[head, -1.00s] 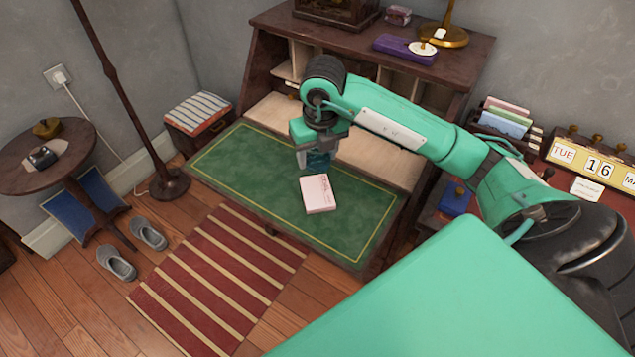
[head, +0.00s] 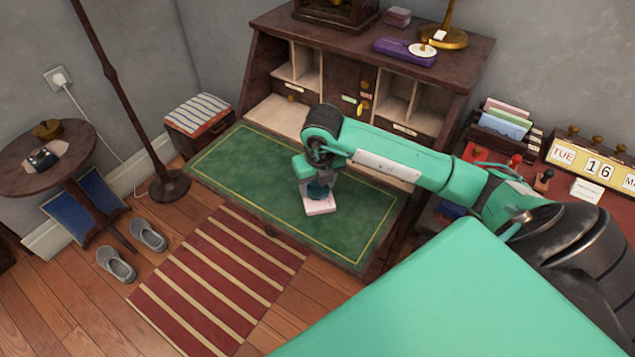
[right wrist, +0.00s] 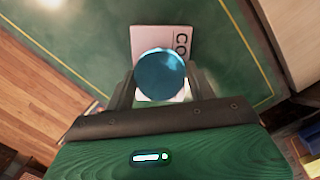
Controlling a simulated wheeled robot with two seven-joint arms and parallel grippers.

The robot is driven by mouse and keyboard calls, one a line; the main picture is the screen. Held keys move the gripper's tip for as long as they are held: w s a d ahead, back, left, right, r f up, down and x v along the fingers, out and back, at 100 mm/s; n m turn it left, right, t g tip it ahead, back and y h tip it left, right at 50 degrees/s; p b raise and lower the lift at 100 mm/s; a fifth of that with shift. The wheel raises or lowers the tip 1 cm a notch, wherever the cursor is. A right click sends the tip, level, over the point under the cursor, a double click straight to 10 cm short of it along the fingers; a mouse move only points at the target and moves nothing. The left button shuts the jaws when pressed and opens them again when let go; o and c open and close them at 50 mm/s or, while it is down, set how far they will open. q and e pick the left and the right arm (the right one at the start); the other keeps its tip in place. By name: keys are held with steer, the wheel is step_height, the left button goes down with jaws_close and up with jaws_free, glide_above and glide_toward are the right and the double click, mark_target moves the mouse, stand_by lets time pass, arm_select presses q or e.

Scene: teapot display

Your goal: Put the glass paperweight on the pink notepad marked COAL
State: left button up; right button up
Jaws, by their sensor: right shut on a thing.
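The pink notepad (head: 321,207) lies on the green desk top, partly hidden by my right gripper. In the right wrist view the notepad (right wrist: 180,38) shows the letters "CO"; the rest of its marking is covered. The glass paperweight (right wrist: 160,75) is a round blue-teal dome between the fingers of my right gripper (right wrist: 160,88). In the head view the paperweight (head: 318,191) shows just above the notepad. My right gripper (head: 317,188) is shut on it, over the notepad. I cannot tell whether the paperweight touches the pad. My left gripper is not in view.
The green writing surface (head: 240,165) is clear around the notepad. Behind it rise the desk's pigeonholes (head: 400,100). A letter rack (head: 505,120) and a calendar (head: 590,160) stand at the right. A striped rug (head: 215,280) lies on the floor in front.

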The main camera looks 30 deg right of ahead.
steer(key=o, duration=1.2)
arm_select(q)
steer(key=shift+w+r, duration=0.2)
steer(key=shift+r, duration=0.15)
arm_select(e)
steer(key=shift+r, duration=0.2)
step_height(320, 180, up, 3)
steer(key=shift+s+r, duration=0.15)
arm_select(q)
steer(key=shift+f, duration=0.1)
arm_select(e)
steer(key=r, duration=0.5)
steer(key=s+r, duration=0.1)
steer(key=r, duration=0.2)
steer(key=shift+a+r, duration=0.15)
steer(key=shift+r, duration=0.05)
